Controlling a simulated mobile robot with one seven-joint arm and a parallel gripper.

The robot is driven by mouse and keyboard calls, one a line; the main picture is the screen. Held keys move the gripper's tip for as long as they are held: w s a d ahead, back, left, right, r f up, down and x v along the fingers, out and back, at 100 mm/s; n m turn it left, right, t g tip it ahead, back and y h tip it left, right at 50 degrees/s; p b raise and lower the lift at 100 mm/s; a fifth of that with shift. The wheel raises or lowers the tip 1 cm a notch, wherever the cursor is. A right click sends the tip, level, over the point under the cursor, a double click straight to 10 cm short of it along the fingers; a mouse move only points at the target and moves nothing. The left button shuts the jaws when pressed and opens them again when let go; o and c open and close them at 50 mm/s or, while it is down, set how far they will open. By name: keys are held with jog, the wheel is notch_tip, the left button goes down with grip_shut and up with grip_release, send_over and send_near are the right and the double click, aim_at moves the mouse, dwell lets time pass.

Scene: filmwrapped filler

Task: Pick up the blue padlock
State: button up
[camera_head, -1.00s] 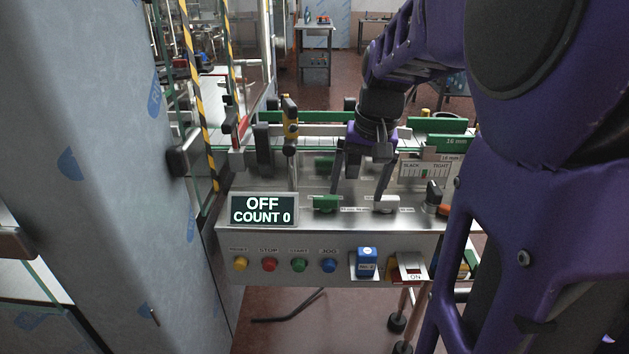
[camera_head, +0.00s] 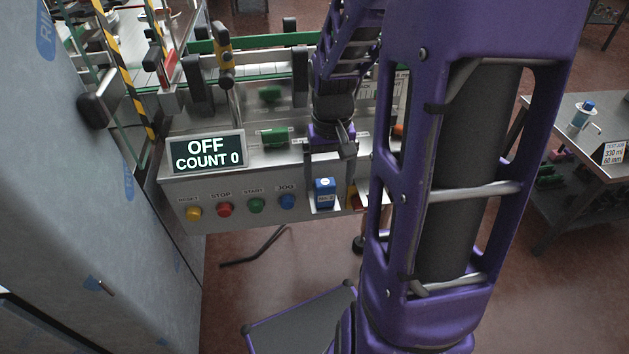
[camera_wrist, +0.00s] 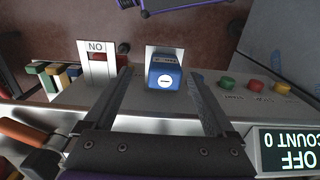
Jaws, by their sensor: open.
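The blue padlock (camera_head: 325,195) is a small blue block with a white label, set against a pale plate on the front of the steel control panel. It also shows in the wrist view (camera_wrist: 164,74), near the top middle. My gripper (camera_head: 328,182) is open and empty, with its fingers pointing down towards the padlock. In the wrist view my gripper (camera_wrist: 160,84) has one finger on each side of the padlock in the picture. I cannot tell how much depth lies between the fingertips and the padlock. I see no contact.
A row of yellow, red, green and blue buttons (camera_head: 256,206) lies left of the padlock. Above is an OFF / COUNT 0 display (camera_head: 206,152). In the wrist view, an ON switch plate (camera_wrist: 96,48) and several coloured blocks (camera_wrist: 53,77) are left of the padlock.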

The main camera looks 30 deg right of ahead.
aim_at(325, 193)
jog(key=f, duration=0.3)
jog(key=f+b, duration=0.1)
jog(key=f, duration=0.1)
jog(key=shift+w+a+f, duration=0.25)
jog(key=shift+w+f, duration=0.1)
grip_shut()
